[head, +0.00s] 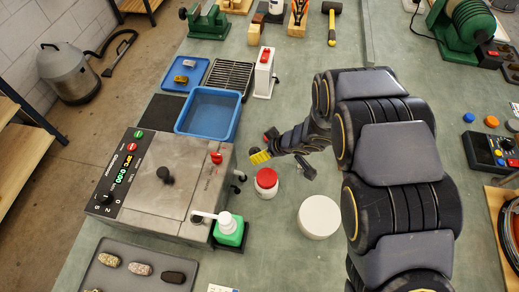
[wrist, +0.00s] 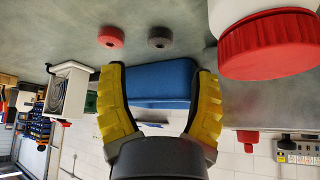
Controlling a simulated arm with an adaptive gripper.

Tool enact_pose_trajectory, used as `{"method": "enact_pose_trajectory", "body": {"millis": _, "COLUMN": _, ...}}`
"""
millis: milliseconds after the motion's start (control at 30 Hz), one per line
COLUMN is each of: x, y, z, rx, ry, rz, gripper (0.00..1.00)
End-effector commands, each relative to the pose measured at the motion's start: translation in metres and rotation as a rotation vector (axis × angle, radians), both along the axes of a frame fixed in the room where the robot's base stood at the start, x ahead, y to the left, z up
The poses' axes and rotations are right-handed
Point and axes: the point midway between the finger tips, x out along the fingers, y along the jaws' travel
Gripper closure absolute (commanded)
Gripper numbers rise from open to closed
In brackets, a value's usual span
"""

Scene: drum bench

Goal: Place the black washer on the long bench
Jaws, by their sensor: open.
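The black washer (wrist: 159,44), a dark thick ring, shows at the top of the wrist view, where the picture is upside down. It appears to rest on the grey-green long bench (wrist: 250,107), which also shows in the head view (head: 325,110). I cannot make the washer out for certain in the head view, where my gripper (head: 283,161) is low over the bench. In the wrist view my gripper (wrist: 160,75) has its yellow fingers spread with nothing between them. The washer lies beyond the fingertips, apart from them.
A red washer (wrist: 110,43) lies beside the black one. A white jar with a red lid (head: 267,178) and a white round thing (head: 319,217) stand near my gripper. A blue tub (head: 233,125), a steel machine (head: 165,205) and a green-bodied bottle (head: 230,233) are left of it.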

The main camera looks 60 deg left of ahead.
Motion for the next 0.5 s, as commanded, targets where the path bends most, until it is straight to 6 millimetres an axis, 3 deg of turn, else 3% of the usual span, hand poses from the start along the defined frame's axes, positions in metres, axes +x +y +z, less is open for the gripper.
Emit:
{"method": "enact_pose_trajectory", "body": {"millis": 200, "x": 0.005, "y": -0.020, "z": 0.032, "rx": -0.001, "ry": -0.006, "rz": -0.002, "gripper": 0.39}}
{"method": "enact_pose_trajectory", "body": {"millis": 500, "x": 0.006, "y": -0.031, "z": 0.048, "rx": -0.002, "ry": -0.001, "rz": -0.001, "gripper": 0.39}}
